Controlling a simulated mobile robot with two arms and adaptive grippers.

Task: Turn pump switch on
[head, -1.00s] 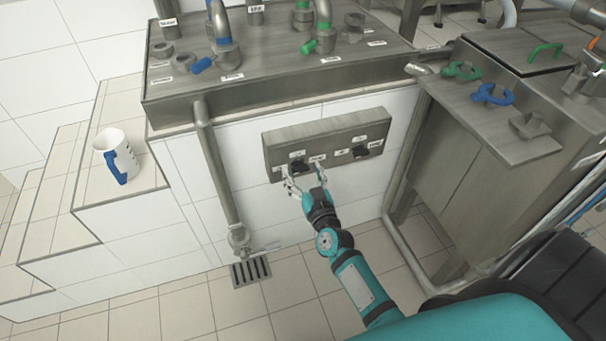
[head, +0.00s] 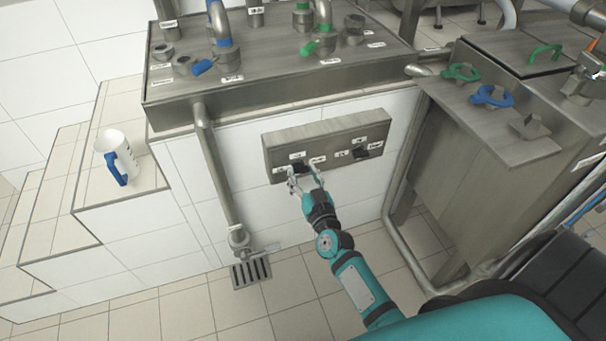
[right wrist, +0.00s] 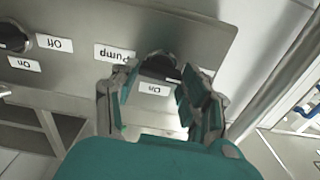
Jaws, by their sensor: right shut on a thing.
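The pump switch (right wrist: 160,66) is a dark rotary knob at the left of the steel control panel (head: 330,137). In the right wrist view, which sees the panel upside down, a "Pump" label (right wrist: 114,54) lies beside the knob and an "On" label (right wrist: 153,89) lies between the fingers. My right gripper (head: 306,178) reaches up to the panel, its fingers shut on the switch from both sides. The fingers partly hide the knob, and I cannot tell which way it points. My left gripper is not in view.
A second dark knob (head: 361,152) sits at the panel's right. A drain pipe (head: 214,165) runs down left of the panel, and a steel cabinet (head: 465,170) stands to the right.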

